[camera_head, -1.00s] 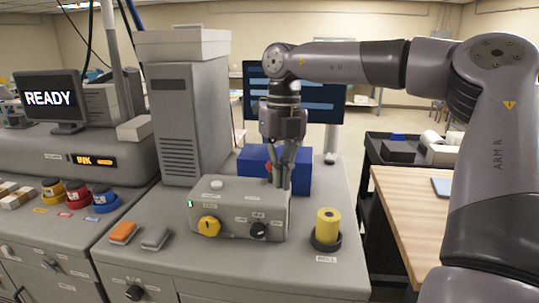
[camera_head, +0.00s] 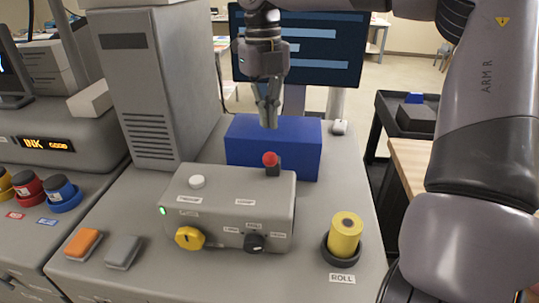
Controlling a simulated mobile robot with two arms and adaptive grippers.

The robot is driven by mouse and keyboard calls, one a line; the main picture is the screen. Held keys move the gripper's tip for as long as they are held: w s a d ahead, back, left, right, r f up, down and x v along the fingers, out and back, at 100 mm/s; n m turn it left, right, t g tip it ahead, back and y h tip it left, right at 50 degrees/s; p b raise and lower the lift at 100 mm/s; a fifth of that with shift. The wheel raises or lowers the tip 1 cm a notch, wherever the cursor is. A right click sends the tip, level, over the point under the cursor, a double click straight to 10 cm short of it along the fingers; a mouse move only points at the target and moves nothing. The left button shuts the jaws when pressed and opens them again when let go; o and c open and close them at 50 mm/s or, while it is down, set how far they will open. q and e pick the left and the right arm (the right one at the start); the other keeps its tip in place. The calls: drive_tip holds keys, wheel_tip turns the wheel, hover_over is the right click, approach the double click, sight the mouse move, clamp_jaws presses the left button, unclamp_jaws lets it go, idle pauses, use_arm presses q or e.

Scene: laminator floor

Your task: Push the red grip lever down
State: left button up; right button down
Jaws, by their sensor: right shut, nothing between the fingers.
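The red grip lever (camera_head: 270,159) shows as a red ball on a short dark mount at the back right of the grey control box (camera_head: 225,212). My right gripper (camera_head: 269,122) points down with its fingers together and nothing between them. Its fingertips show just above the red ball in the picture, with a visible gap; how far behind or in front they are is hard to tell. The lever's ball is fully in sight. My left gripper is not in view.
A blue box (camera_head: 300,150) stands behind the control box, with a monitor (camera_head: 325,48) beyond. A yellow roll (camera_head: 344,235) stands at right. An orange block (camera_head: 83,242) and a grey block (camera_head: 122,252) lie at front left. A tall grey cabinet (camera_head: 165,100) stands at left.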

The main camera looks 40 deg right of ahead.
sight(271, 161)
drive_tip(key=shift+s, duration=0.1)
drive_tip(key=shift+w+d+f, duration=0.1)
drive_tip(key=shift+w+f, duration=0.1)
drive_tip(key=shift+f, duration=0.2)
wheel_tip(271, 161, down, 3)
drive_tip(key=b, duration=0.3)
drive_tip(key=shift+r, duration=0.1)
drive_tip(key=f, duration=0.1)
drive_tip(key=f+b, duration=0.2)
drive_tip(key=shift+s, duration=0.25)
drive_tip(key=shift+f+b, duration=0.3)
drive_tip(key=shift+b, duration=0.15)
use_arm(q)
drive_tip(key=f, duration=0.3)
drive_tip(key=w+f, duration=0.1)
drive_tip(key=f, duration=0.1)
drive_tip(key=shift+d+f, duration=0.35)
